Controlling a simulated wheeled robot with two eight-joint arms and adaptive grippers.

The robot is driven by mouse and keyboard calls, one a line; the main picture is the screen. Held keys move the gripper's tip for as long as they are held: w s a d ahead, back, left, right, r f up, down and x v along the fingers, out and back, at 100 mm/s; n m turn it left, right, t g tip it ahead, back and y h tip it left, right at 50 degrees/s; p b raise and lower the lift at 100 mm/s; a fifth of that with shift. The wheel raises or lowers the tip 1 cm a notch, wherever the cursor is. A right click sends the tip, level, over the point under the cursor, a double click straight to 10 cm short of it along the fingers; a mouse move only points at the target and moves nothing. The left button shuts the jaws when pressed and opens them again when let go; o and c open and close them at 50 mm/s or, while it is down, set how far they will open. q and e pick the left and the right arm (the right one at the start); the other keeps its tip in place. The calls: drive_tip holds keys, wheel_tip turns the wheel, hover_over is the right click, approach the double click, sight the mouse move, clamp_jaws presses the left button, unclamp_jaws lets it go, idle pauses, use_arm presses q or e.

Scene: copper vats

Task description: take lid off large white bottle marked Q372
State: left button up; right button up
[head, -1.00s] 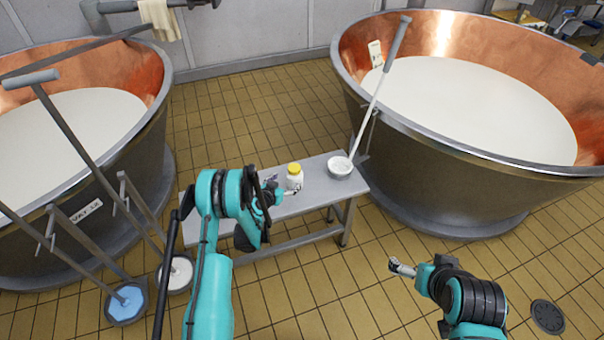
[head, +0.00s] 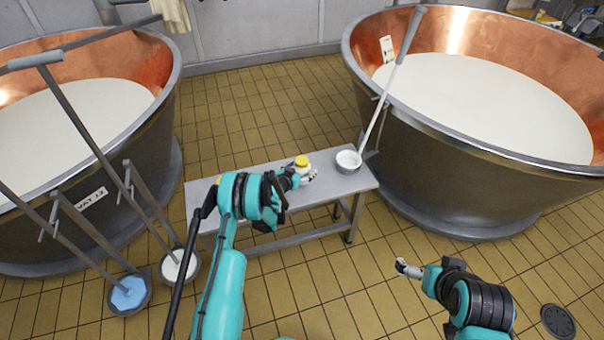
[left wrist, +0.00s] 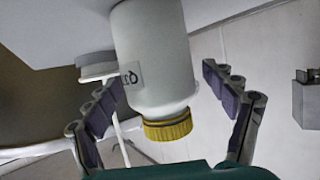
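The large white bottle with a ribbed yellow lid (head: 302,161) stands upright on the grey bench, its lid on. In the left wrist view the bottle (left wrist: 152,55) appears upside down, with part of a label at its edge; the marking is not fully readable. My left gripper (head: 308,178) is at the bottle. In the left wrist view my left gripper (left wrist: 170,110) is open, a finger on each side of the bottle near lid height, with gaps on both sides. My right gripper (head: 402,268) hangs over the floor, away from the bench, too small to read.
The narrow bench (head: 335,190) carries a white bowl (head: 348,161) right of the bottle. A long-handled tool (head: 385,95) leans by the right copper vat (head: 460,150). Another vat and several long-handled tools stand left. Tiled floor is free in front of the bench.

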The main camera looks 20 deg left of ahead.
sight(303, 161)
use_arm(q)
drive_tip(key=c, duration=1.5)
drive_tip(key=shift+r+p, duration=0.3)
drive_tip(key=shift+r, duration=0.15)
drive_tip(key=r, duration=0.1)
drive_tip(key=r+p, duration=0.2)
drive_tip(key=r, duration=0.1)
drive_tip(key=shift+s+d, duration=0.1)
drive_tip(key=shift+d, duration=0.2)
drive_tip(key=d+r+p, duration=0.1)
drive_tip(key=d+r, duration=0.1)
drive_tip(key=d, duration=0.1)
drive_tip(key=s+d+r+p, duration=0.1)
drive_tip(key=d+r, duration=0.1)
drive_tip(key=d, duration=0.2)
drive_tip(key=s+d+r+p, duration=0.1)
drive_tip(key=d+r, duration=0.1)
drive_tip(key=d, duration=0.1)
drive_tip(key=shift+s+d, duration=0.25)
drive_tip(key=shift+d, duration=0.1)
